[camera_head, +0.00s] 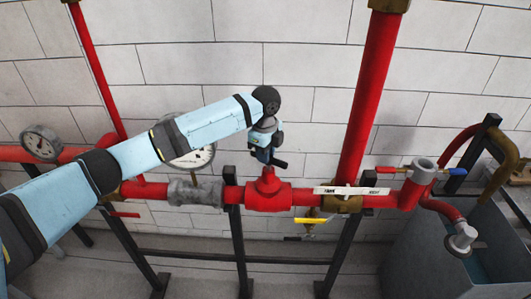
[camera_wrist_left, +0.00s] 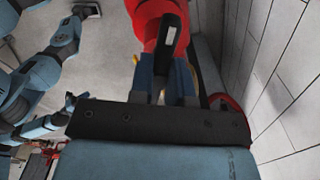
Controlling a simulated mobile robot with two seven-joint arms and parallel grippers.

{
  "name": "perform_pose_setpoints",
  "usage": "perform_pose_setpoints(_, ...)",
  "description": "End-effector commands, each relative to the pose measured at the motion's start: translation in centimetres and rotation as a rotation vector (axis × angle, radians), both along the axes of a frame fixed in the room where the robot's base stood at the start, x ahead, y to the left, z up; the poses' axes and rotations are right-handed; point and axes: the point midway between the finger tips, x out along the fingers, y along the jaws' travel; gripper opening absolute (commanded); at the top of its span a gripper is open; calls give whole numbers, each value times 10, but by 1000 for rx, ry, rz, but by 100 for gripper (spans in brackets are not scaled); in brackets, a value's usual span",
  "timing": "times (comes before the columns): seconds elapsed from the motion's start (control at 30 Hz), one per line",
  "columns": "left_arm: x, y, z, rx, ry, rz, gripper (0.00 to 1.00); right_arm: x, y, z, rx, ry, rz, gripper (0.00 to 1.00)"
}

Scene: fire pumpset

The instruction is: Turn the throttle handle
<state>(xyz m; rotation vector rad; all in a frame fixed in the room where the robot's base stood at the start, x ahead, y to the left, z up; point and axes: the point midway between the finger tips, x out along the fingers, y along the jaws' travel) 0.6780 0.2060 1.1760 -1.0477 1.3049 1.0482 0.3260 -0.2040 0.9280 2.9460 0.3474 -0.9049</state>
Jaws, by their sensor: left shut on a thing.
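The throttle handle (camera_wrist_left: 168,38) is a short black lever with a pale label, on a red valve body. In the wrist view it lies between the two blue fingers of my left gripper (camera_wrist_left: 165,78), which is shut on it. In the head view the left gripper (camera_head: 265,156) is above the red valve body (camera_head: 267,190) on the horizontal pipe. The black handle end (camera_head: 279,163) pokes out to the right beside the fingers. The rest of the handle is hidden by the gripper.
Right of the valve are a white lever (camera_head: 351,190), a yellow handle (camera_head: 313,221), a tall red pipe (camera_head: 371,90) and a grey tank (camera_head: 420,252). Black stands support the pipe.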

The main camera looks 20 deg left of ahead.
Motion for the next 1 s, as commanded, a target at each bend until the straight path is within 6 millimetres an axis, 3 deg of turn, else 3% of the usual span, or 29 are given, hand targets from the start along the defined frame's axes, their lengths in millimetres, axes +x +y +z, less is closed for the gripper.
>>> perform_pose_setpoints(0.4, 1, 0, 1, -1, -3, 10, 0, 0, 1, 2, 1, -3, 1, 43)
perform_pose_setpoints(0.43, 1, 0, 1, -1, -3, 10, 19, 0, 1, 2, 1, -3, 1, 43)
perform_pose_setpoints(0.53, 1, 0, 1, 0, -2, 9, 42, 0, 1, 2, 2, -3, 2, 43)
perform_pose_setpoints(0.83, 0, 0, 2, 0, -2, 9, 43, 0, 1, -1, 1, 1, 2, 43)
perform_pose_setpoints(1.0, 1, 0, 18, -1, -3, 8, 43, 0, 1, -5, -5, -2, 7, 43)
